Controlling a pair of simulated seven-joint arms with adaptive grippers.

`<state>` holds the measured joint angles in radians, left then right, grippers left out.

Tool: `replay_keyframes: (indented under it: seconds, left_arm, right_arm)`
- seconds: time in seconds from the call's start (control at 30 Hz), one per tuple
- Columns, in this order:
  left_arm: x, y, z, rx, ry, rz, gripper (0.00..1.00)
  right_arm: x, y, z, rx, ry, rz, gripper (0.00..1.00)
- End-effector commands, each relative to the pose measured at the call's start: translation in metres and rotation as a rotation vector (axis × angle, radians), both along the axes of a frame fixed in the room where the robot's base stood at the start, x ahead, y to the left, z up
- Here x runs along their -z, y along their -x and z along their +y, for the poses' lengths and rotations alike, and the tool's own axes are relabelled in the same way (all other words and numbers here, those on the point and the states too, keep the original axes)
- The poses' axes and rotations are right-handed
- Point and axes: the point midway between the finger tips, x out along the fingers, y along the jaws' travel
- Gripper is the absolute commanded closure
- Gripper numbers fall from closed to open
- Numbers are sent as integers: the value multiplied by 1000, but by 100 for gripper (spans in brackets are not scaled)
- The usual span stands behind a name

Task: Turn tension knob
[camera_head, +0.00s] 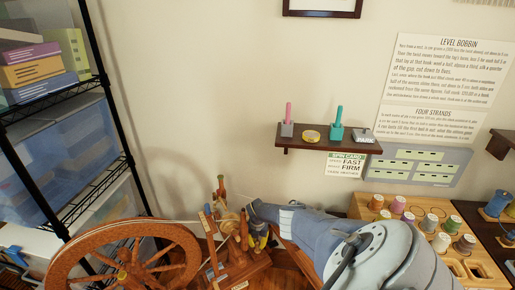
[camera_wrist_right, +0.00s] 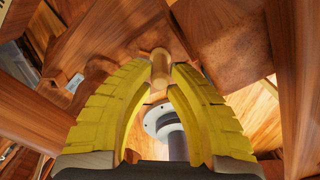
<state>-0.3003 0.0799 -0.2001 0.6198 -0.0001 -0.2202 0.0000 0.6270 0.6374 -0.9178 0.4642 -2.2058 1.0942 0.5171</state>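The spinning wheel has a large spoked wooden wheel (camera_head: 124,262) at the lower left in the head view. Its wooden upright part with bobbin and posts (camera_head: 228,228) stands right of it. In the right wrist view a short round wooden peg (camera_wrist_right: 160,68), which looks like the tension knob, sticks out from a wooden block. My right gripper (camera_head: 259,240) reaches this part from the right. Its yellow fingers (camera_wrist_right: 161,78) lean together with their tips on either side of the peg, seemingly touching it. The knob is hard to make out in the head view. My left gripper is out of view.
A black wire rack (camera_head: 75,200) with bins and boxes stands at the left. A small wall shelf (camera_head: 330,146) holds a pink and a green item. A wooden rack of thread spools (camera_head: 480,272) lies at the right. Wooden parts crowd closely around the right fingers.

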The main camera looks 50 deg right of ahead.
Motion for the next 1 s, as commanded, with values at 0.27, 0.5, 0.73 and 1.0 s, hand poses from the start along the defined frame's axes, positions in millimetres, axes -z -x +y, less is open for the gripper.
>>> replay_keyframes:
  seconds: [0.27, 0.5, 0.73, 1.0]
  left_arm:
    - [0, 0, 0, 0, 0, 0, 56]
    - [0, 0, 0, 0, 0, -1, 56]
    - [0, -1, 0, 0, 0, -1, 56]
    - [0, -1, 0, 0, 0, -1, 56]
  right_arm:
    - [0, 0, 0, 0, 0, 0, 100]
    - [0, 0, 0, -53, 0, 1, 100]
    - [1, 1, 0, -147, -1, 3, 100]
    - [1, 1, 1, -151, -2, 3, 100]
